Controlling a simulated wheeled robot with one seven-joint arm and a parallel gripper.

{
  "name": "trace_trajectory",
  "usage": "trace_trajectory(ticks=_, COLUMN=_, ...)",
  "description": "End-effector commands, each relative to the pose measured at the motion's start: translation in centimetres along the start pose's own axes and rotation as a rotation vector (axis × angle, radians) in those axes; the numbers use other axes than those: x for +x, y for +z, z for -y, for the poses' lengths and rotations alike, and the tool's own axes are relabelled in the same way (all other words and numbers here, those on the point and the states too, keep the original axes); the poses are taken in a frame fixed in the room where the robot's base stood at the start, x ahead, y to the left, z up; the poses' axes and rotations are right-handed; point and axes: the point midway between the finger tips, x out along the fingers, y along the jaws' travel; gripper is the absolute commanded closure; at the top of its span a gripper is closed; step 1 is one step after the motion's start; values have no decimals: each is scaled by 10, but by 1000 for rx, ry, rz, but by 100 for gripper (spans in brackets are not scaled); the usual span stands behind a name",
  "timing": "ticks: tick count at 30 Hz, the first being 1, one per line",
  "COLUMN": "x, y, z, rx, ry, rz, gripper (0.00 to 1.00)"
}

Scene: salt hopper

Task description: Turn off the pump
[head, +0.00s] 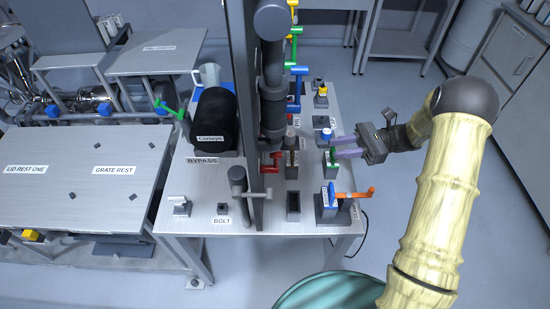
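My gripper (335,148) reaches in from the right over the metal control table. Its two purple fingers point left and are apart, with nothing seen between them. No label that I can read says pump, so I cannot tell which control is the pump's. A block with a blue lever (332,193) and an orange handle (355,193) stand nearer the front edge.
A dark upright post (245,110) and a thick black pipe (272,90) rise through the table. A red handle (270,163) sits by the pipe. A black cylinder (212,120) is at left. A teal round container (330,292) stands at the bottom.

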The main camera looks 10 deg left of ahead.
Motion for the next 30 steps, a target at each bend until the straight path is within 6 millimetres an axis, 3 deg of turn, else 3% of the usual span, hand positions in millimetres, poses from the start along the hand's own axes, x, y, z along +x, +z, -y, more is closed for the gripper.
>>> trace_trajectory(ticks=8, x=21, y=2, z=0, rx=1, ry=3, rz=-1, gripper=72)
trace_trajectory(ticks=30, x=148, y=2, z=-1, rx=1, ry=-1, rz=-2, gripper=72)
